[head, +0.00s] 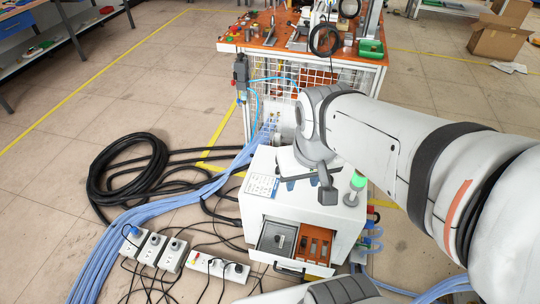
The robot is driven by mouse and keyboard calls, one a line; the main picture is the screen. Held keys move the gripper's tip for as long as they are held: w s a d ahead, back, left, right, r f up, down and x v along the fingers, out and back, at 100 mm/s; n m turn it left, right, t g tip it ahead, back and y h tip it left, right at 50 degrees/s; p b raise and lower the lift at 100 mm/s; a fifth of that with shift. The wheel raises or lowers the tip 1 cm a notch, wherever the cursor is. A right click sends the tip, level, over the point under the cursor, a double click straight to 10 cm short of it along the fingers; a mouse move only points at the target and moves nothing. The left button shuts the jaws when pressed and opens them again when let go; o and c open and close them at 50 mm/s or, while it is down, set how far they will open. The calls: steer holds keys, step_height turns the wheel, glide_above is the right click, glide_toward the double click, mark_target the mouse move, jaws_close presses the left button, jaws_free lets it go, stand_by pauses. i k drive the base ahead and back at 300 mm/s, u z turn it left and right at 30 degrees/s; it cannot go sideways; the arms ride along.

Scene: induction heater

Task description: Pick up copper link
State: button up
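A white box-shaped machine (345,225), likely the induction heater, stands on the floor in the middle of the head view. An open drawer at its front has a dark grey section with a round knob-like part (279,241) and an orange insert (314,243) with dark slots. I cannot make out a copper link; it may be too small to tell or hidden by my arm. My arm reaches in from the right, and my gripper (306,181) is over the machine's top. Its fingers are small and partly hidden, so their opening and any contact are unclear.
A green-topped post (357,183) stands at the machine's right, close to my gripper. A paper label (262,186) lies on its top left. Behind is a cluttered orange workbench (262,39). Blue hoses (180,211), coiled black cable (104,178) and power strips (218,266) cover the floor at left.

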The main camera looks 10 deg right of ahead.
mark_target(304, 240)
steer(key=u, duration=0.6)
steer(key=k, duration=0.1)
steer(key=u, duration=1.25)
steer(key=i, duration=0.45)
steer(key=z, duration=2.15)
steer(key=i, duration=0.1)
steer(key=z, duration=0.05)
